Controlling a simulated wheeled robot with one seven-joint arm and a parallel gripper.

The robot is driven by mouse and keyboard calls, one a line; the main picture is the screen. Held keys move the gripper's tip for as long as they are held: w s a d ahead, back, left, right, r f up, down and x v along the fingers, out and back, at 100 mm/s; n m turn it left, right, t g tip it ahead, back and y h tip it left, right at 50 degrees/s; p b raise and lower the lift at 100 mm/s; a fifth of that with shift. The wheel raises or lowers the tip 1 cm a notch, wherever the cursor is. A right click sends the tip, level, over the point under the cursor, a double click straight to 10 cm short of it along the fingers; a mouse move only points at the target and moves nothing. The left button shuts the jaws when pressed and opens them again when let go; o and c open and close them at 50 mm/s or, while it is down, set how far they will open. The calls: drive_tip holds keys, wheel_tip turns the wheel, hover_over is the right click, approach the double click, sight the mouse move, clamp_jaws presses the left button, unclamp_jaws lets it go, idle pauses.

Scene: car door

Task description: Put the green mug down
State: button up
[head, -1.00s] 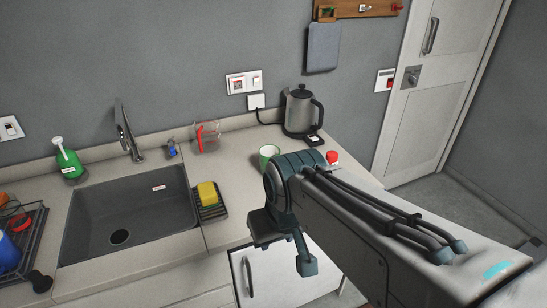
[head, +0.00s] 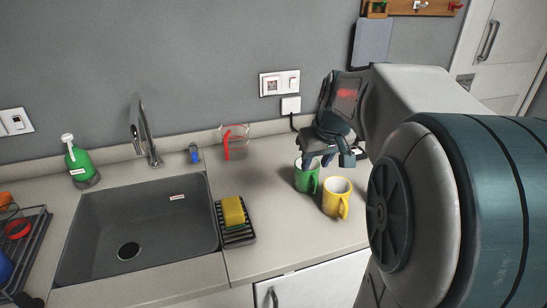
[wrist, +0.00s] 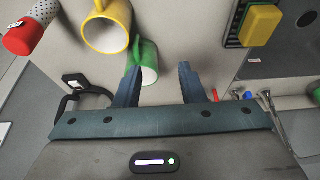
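The green mug (head: 306,178) stands upright on the counter (head: 272,232), left of and touching or very near the yellow mug (head: 337,198). My gripper (head: 338,160) is just above and behind the green mug, its fingers pointing down. In the wrist view my gripper (wrist: 158,72) has its two fingers well apart with nothing visible clasped between them. The left finger overlaps the green mug (wrist: 147,52); whether it touches the mug I cannot tell. The yellow mug (wrist: 106,32) is beside it.
A yellow sponge (head: 233,211) lies on a dark rack beside the sink (head: 130,225). A clear jug with a red handle (head: 235,143) stands near the wall. A red-capped shaker (wrist: 30,28) is near the yellow mug. Counter between the sponge and green mug is clear.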

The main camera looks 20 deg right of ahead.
drive_tip(key=b, duration=0.1)
approach(316, 178)
drive_tip(key=x, duration=0.5)
drive_tip(key=shift+a+f, duration=0.2)
drive_tip(key=shift+f, duration=0.1)
drive_tip(key=shift+d+p+x, duration=0.2)
drive_tip(key=shift+p+x, duration=0.45)
drive_tip(key=shift+x, duration=2.15)
drive_tip(key=shift+w+r, duration=0.15)
drive_tip(key=shift+w, duration=0.05)
clamp_jaws()
